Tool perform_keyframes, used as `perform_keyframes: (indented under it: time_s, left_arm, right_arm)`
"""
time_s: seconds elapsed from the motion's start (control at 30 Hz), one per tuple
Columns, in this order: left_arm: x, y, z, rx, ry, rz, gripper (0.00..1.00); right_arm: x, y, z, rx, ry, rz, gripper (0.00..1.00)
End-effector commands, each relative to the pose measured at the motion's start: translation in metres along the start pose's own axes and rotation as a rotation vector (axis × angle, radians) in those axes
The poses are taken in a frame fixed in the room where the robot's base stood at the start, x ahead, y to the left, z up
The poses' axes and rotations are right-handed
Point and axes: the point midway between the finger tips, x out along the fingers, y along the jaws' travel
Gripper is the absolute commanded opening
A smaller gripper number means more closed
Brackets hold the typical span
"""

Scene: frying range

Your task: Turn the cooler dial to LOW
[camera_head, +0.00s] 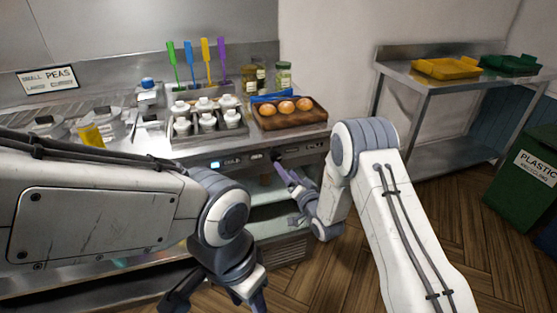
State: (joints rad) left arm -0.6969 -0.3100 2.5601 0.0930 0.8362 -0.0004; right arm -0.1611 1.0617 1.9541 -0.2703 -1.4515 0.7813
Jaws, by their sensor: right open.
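The cooler's front panel (240,161) runs below the counter edge, with a small lit display (214,165) and pale labels on it. A small dark knob (276,155), which looks like the dial, sits toward the panel's right part. Its pointer and marks are too small to read. My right gripper (286,192) is in front of the cooler, open, with its upper finger reaching up close to the knob. I cannot tell whether they touch. My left gripper (215,301) hangs low at the bottom of the view, fingers spread and empty, away from the panel.
Above the panel, the counter holds a rack of white-topped bottles (208,121) and a wooden tray (305,118) with round orange items. Jars (283,76) stand behind. A steel side table (440,77) with coloured trays and a green bin (525,185) stand right.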

Motion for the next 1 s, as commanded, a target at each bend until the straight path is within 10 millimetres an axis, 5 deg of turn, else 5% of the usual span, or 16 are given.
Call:
perform_keyframes:
  time_s: [0.33,0.77,1.0]
  left_arm:
    - [-0.004,0.000,0.000,0.000,0.000,0.000,0.50]
    - [-0.004,0.000,0.000,0.000,0.000,0.000,0.50]
    - [-0.004,0.000,0.000,0.000,0.000,0.000,0.50]
  right_arm:
    - [0.055,-0.001,0.001,0.000,-0.001,-0.001,0.80]
    - [0.065,-0.001,0.001,0.000,-0.002,0.001,0.80]
    - [0.065,0.000,0.001,0.000,-0.002,0.001,0.00]
